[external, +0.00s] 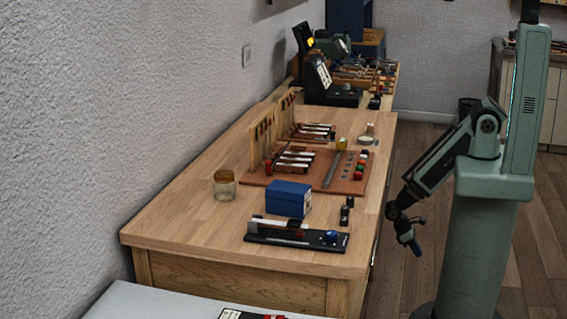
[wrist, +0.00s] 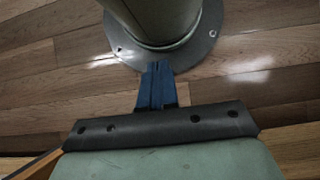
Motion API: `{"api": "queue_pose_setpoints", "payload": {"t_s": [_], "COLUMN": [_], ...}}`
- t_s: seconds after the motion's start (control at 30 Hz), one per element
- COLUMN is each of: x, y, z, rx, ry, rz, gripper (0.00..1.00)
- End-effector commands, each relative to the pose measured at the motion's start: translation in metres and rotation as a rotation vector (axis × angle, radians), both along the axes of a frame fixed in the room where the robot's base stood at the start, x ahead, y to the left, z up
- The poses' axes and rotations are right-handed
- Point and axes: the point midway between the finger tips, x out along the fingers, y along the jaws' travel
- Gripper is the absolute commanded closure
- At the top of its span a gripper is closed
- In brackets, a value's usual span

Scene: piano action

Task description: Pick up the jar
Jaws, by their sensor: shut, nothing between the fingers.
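My gripper (external: 415,250) hangs pointing down beyond the bench's right edge, over the floor, well apart from the jar. In the wrist view my gripper's blue fingers (wrist: 156,70) are together with nothing between them. The jar is not in the wrist view.
The blue box (external: 288,199) stands right of the jar, with a black-based device (external: 296,236) in front. A brown mat (external: 345,168) with piano-action parts and tools lies behind. The wall borders the bench's left. Bare wood surrounds the jar's front and left.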

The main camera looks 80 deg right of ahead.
Motion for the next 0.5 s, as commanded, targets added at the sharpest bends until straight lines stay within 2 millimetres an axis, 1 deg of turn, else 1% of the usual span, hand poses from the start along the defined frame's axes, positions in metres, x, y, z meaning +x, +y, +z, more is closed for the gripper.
{"api": "queue_pose_setpoints", "payload": {"t_s": [0.37, 0.5], "x": [0.0, 0.0], "y": [0.0, 0.0], "z": [0.0, 0.0], "rx": [0.0, 0.0], "ry": [0.0, 0.0], "rz": [0.0, 0.0], "gripper": [0.99, 0.86]}}
